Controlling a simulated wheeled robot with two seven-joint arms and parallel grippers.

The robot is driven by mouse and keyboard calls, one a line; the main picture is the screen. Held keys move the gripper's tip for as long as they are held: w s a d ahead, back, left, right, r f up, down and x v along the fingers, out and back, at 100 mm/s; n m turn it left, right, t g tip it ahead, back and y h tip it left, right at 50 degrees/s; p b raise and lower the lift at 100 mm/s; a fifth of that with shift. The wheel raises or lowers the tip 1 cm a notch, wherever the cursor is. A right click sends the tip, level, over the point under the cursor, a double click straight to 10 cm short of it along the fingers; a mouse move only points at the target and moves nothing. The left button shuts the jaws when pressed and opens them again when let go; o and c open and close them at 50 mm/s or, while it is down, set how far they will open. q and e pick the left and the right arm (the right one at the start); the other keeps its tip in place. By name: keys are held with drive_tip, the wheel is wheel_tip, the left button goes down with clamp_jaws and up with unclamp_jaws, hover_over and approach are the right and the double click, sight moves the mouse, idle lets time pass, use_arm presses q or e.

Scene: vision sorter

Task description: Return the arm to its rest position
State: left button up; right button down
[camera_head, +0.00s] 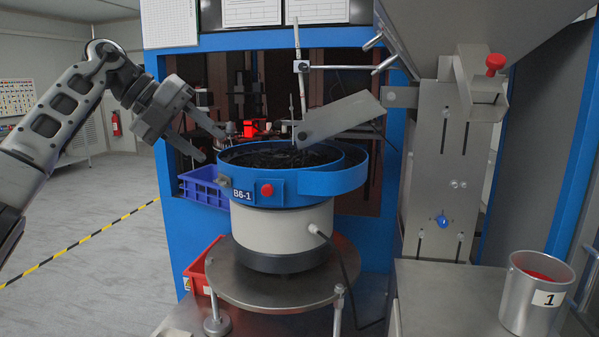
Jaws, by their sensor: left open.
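My left arm comes in from the left edge, raised and bent at the elbow. My left gripper (212,144) is open and empty, with its two fingers spread apart. Its fingertips point right and down, close to the left rim of the blue vibrating bowl feeder (290,187); I cannot tell if they touch it. The bowl holds a dark mass of small parts. My right gripper is not in view.
The feeder stands on a round metal table (275,290). A blue crate (205,188) sits behind it, a red crate (200,268) lower left. A metal cup (535,293) labelled 1 stands on the right bench. A metal hopper (480,40) hangs upper right. The left floor is open.

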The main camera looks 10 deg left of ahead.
use_arm(q)
drive_tip(key=s+d+f+n+t+h, duration=0.1)
drive_tip(key=d+f+n+t+h, duration=0.3)
drive_tip(key=d+f, duration=0.65)
drive_tip(key=s+d+f+n+h, duration=0.2)
drive_tip(key=d+f+h, duration=0.4)
drive_tip(key=d+f, duration=0.45)
drive_tip(key=s+a+f+n+t+y, duration=0.2)
drive_tip(key=s+f+n+t+y, duration=0.25)
drive_tip(key=f+n, duration=0.45)
drive_tip(key=s+a+f+n+t+y, duration=0.35)
drive_tip(key=f+n+y, duration=0.25)
drive_tip(key=f+n, duration=0.3)
drive_tip(key=s+a+f+n+g+y, duration=0.2)
drive_tip(key=s+f+n+g+y, duration=0.3)
drive_tip(key=s+f, duration=0.9)
drive_tip(key=s+n+g, duration=0.1)
drive_tip(key=s, duration=0.3)
drive_tip(key=shift+s+a+n+g, duration=0.2)
drive_tip(key=shift+a+n+g, duration=0.1)
drive_tip(key=shift+g, duration=0.1)
drive_tip(key=shift+f, duration=0.1)
drive_tip(key=shift+c, duration=0.5)
drive_tip(key=shift+w+d, duration=0.1)
drive_tip(key=shift+d, duration=0.1)
